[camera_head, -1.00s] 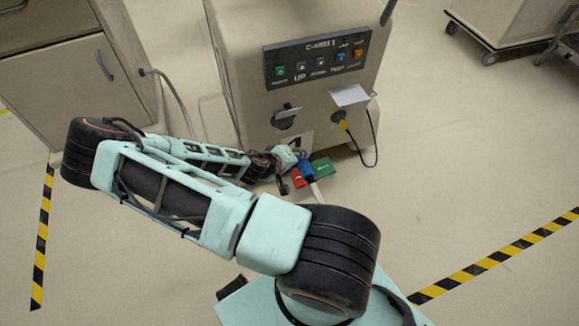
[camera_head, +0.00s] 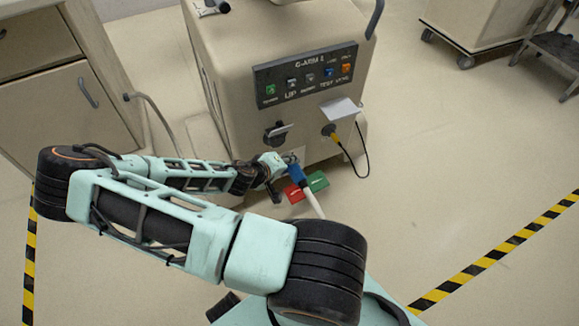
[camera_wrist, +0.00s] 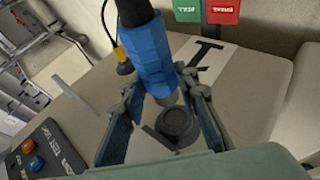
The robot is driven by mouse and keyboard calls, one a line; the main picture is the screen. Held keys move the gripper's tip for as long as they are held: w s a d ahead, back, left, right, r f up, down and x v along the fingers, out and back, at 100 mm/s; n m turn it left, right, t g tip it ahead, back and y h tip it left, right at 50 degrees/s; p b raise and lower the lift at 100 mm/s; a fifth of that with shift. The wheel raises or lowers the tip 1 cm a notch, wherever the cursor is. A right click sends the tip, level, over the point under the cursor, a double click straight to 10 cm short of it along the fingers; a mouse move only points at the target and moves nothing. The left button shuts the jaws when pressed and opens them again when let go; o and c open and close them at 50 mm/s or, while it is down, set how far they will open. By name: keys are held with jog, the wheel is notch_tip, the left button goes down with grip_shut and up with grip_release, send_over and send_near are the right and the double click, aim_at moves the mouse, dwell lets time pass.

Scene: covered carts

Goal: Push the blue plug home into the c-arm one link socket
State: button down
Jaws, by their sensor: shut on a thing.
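The c-arm one cart (camera_head: 225,80) stands ahead. The dark link socket (camera_head: 277,133), with a grey flap beside it, is low on its front. My gripper (camera_head: 286,160) is just below this socket, shut on the blue plug (camera_head: 296,176), whose pale cable (camera_head: 313,205) runs down. In the wrist view my gripper (camera_wrist: 162,85) has a finger on each side of the blue plug (camera_wrist: 147,55). The plug's grey nose points at the round dark socket (camera_wrist: 178,122) and partly overlaps its edge in the picture. I cannot tell if they touch.
A yellow plug (camera_head: 330,131) with a black cable sits in a second socket under a pale flap (camera_head: 341,109). A red tag (camera_head: 293,194) and a green tag (camera_head: 317,182) are below the sockets. A button panel (camera_head: 305,75) is above.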

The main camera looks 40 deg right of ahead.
jog(key=shift+w+d+b, duration=0.15)
jog(key=shift+w+d, duration=0.05)
jog(key=shift+w, duration=0.65)
jog(key=shift+w+d+b, duration=0.2)
jog(key=shift+w+d, duration=0.05)
jog(key=shift+w, duration=0.55)
jog(key=shift+w+d+b, duration=0.15)
jog(key=shift+w+d, duration=0.05)
jog(key=shift+w, duration=0.65)
jog(key=shift+w+d+b, duration=0.25)
jog(key=shift+w+b, duration=0.2)
jog(key=shift+w, duration=0.55)
jog(key=shift+w+d+b, duration=0.2)
jog(key=shift+w+b, duration=0.2)
jog(key=shift+w, duration=0.55)
jog(key=c, duration=1.4)
grip_release()
jog(key=shift+w, duration=0.1)
jog(key=shift+a+r, duration=0.4)
jog(key=shift+a, duration=0.05)
jog(key=v, duration=1.1)
jog(key=shift+s, duration=0.25)
jog(key=shift+d+f, duration=0.1)
